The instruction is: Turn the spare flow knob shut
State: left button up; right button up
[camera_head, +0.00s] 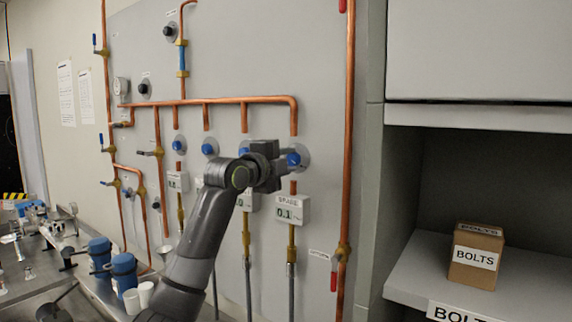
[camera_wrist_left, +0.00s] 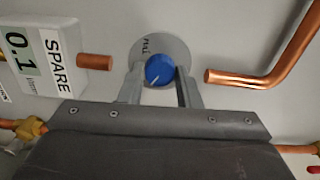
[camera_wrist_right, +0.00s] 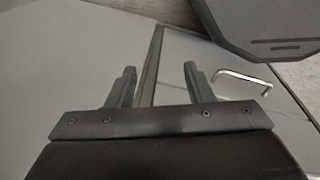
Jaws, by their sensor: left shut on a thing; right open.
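The spare flow knob is a blue round knob (camera_head: 294,158) with a white pointer line, on a grey round dial plate on the wall panel. It also shows in the left wrist view (camera_wrist_left: 159,70), below lettering on the plate that is too small to read surely. My left gripper (camera_head: 284,162) is shut on this knob, with one finger on each side (camera_wrist_left: 159,80). The SPARE meter (camera_head: 291,209) hangs below the knob and reads 0.1; it shows at the left of the left wrist view (camera_wrist_left: 38,55). My right gripper (camera_wrist_right: 150,85) is open and empty.
Several other blue knobs (camera_head: 209,146) sit in a row left of the spare one, under a copper manifold pipe (camera_head: 220,101). A vertical copper pipe (camera_head: 348,120) runs right of it. A shelf (camera_head: 410,280) holds a BOLTS box (camera_head: 477,256). A metal handle (camera_wrist_right: 245,78) is near my right gripper.

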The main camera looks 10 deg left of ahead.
pick_arm(q)
jog(key=shift+r+m, duration=0.25)
jog(key=shift+m, duration=1.35)
jog(key=o, duration=1)
jog(key=shift+d+f, duration=0.1)
jog(key=shift+f, duration=0.1)
jog(key=shift+c, duration=0.2)
